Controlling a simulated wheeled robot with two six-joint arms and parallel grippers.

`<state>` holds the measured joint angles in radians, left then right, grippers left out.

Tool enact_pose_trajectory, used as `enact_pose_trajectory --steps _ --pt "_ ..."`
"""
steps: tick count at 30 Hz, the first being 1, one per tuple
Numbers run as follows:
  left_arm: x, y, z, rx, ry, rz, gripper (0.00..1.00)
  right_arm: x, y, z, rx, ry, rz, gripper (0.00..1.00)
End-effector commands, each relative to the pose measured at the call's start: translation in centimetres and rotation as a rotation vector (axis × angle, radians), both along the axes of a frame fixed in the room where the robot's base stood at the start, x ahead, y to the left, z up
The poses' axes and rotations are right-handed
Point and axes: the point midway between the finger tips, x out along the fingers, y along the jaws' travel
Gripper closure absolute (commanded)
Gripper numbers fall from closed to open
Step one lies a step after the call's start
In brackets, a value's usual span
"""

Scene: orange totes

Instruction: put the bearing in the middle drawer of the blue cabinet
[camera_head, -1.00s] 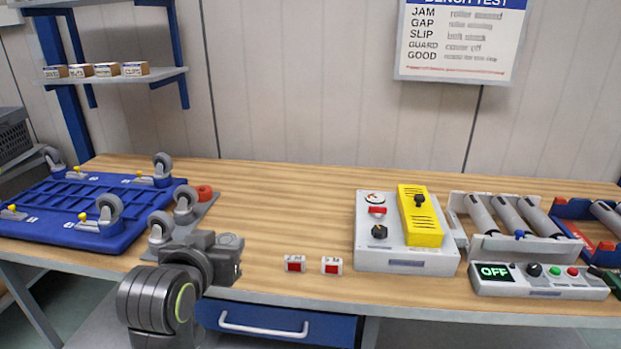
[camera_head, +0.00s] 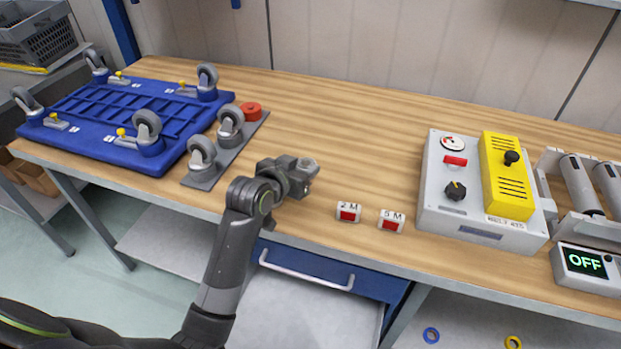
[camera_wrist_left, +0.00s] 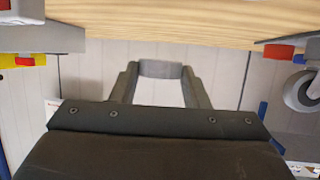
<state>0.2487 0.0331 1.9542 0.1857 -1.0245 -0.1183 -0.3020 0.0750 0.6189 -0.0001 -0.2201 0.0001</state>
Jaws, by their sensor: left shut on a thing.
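My left gripper (camera_head: 303,170) is over the front part of the wooden bench, left of two small red-and-white blocks. It is shut on a small grey ring-like piece, likely the bearing (camera_head: 310,166). In the left wrist view a grey rounded piece (camera_wrist_left: 160,69) sits between the fingertips. A blue drawer front (camera_head: 330,271) with a pale handle shows under the bench edge. I cannot tell whether it belongs to the blue cabinet; no middle drawer can be made out. My right gripper is not in view.
A blue caster platform (camera_head: 125,117) and a grey plate with casters (camera_head: 228,155) lie on the bench at left. Two red-and-white blocks (camera_head: 348,212) sit near the front edge. A grey control box with yellow cover (camera_head: 508,170) stands at right. The bench's middle back is clear.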

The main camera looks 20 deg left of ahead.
Motion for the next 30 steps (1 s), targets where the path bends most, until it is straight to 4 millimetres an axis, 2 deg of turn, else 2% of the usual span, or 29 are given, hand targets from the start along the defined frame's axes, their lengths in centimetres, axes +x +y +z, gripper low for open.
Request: enact_pose_trajectory --steps 1,3,6,14,27,28,30 --pt "-0.1 0.0 -1.1 -0.001 0.003 0.001 0.83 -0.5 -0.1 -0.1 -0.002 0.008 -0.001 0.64" --pt "-0.1 0.0 -2.1 0.0 0.002 0.0 0.83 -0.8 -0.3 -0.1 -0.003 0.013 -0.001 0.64" --pt "0.0 0.0 -2.9 -0.001 0.0 0.0 0.83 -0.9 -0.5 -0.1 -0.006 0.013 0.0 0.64" --pt "-0.1 0.0 -6.2 0.0 0.001 0.0 0.83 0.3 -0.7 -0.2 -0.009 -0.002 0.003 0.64" --pt "0.0 0.0 -7.0 0.0 -0.002 0.001 0.83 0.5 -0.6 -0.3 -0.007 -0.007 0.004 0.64" --pt "0.0 0.0 -6.9 0.0 -0.002 0.001 0.56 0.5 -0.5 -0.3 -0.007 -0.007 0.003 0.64" --pt "0.0 0.0 -6.9 0.0 -0.001 0.001 0.47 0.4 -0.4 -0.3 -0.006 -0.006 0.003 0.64"
